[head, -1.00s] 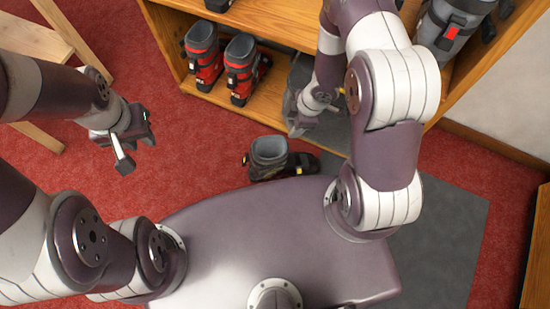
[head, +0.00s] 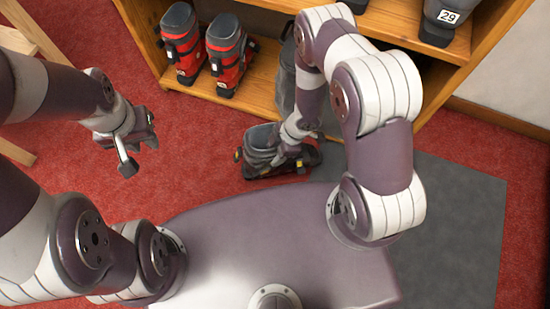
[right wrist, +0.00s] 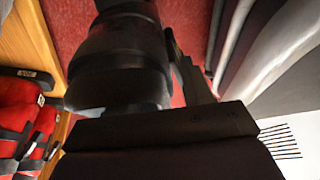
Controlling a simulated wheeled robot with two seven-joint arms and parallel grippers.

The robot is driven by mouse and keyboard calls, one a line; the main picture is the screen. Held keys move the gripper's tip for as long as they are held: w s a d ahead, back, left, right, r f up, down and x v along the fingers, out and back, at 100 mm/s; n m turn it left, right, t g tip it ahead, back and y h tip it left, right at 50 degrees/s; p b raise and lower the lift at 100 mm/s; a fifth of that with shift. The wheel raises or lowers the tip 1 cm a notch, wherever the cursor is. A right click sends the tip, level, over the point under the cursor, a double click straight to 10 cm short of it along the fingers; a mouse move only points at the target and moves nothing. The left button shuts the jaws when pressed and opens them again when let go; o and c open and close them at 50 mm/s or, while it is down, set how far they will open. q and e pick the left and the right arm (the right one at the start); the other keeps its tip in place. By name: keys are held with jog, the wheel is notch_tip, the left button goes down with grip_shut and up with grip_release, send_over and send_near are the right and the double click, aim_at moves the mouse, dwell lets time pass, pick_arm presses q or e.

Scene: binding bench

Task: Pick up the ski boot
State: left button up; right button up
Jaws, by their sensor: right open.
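A dark grey and black ski boot (head: 258,140) stands upright on the red carpet in front of the shelf, its toe toward the right. My right gripper (head: 283,160) is down at the boot, overlapping its near side in the head view; its fingers are hard to make out there. In the right wrist view the dark boot (right wrist: 118,65) is large and close, directly before the open jaws; one finger shows beside it. I cannot tell whether they touch. My left gripper (head: 139,158) hangs open and empty over the carpet at left.
A wooden shelf (head: 262,93) stands behind, with a pair of red and black boots (head: 228,58) on its lower board. A grey boot (head: 442,20) with a "29" label is higher up. A grey mat (head: 450,215) lies right; wooden legs (head: 30,35) stand far left.

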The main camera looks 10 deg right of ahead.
jog(key=shift+r, duration=0.1)
jog(key=shift+c, duration=0.3)
grip_shut()
dwell(1.0)
